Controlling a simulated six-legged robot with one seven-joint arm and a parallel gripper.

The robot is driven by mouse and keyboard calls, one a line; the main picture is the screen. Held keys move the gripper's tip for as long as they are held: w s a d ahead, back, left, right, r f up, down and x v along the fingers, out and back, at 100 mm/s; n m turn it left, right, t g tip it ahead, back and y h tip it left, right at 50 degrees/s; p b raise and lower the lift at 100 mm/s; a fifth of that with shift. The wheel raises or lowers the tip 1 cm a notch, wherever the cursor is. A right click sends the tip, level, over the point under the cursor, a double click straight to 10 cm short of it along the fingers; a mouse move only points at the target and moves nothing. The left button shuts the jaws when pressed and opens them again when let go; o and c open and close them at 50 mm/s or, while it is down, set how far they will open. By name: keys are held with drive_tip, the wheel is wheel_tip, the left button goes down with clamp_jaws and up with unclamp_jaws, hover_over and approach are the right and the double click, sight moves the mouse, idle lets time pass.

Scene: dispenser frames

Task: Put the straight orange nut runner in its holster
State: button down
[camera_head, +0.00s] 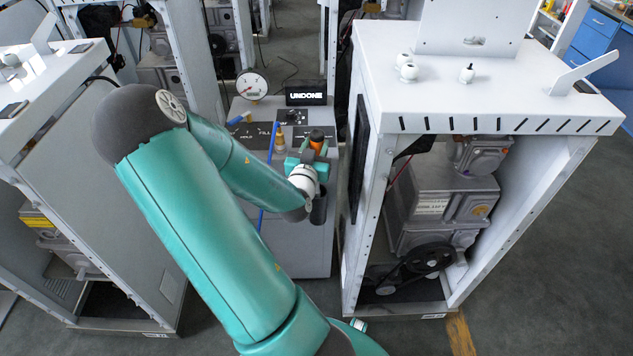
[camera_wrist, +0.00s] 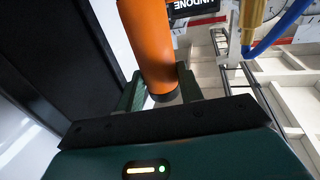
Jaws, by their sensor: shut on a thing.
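The orange nut runner (camera_head: 317,139) stands roughly upright in my gripper (camera_head: 307,162), at the right side of the grey console. In the wrist view the orange body (camera_wrist: 150,38) sits between the two green fingers (camera_wrist: 160,88), which are shut on it. Its dark lower end shows between them. In the head view a dark cylinder (camera_head: 319,211) shows just below my gripper, at the console's right front edge. I cannot tell whether it is the holster or the tool's lower part. My wrist hides part of this area.
The grey console (camera_head: 300,255) carries a round gauge (camera_head: 252,85), a display reading UNDONE (camera_head: 306,96) and a brass-coloured fitting (camera_head: 279,142) with a blue hose (camera_head: 269,165). A white-topped machine frame (camera_head: 480,90) stands close on the right. Another frame (camera_head: 95,180) stands on the left.

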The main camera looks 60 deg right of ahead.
drive_tip(key=f, duration=0.7)
drive_tip(key=shift+s+d+f, duration=0.2)
drive_tip(key=shift+s+f, duration=0.05)
drive_tip(key=shift+f, duration=0.1)
drive_tip(key=shift+w+f, duration=0.15)
drive_tip(key=shift+f, duration=2.15)
drive_tip(key=c, duration=0.9)
unclamp_jaws()
drive_tip(key=shift+a, duration=0.1)
drive_tip(key=v, duration=1.2)
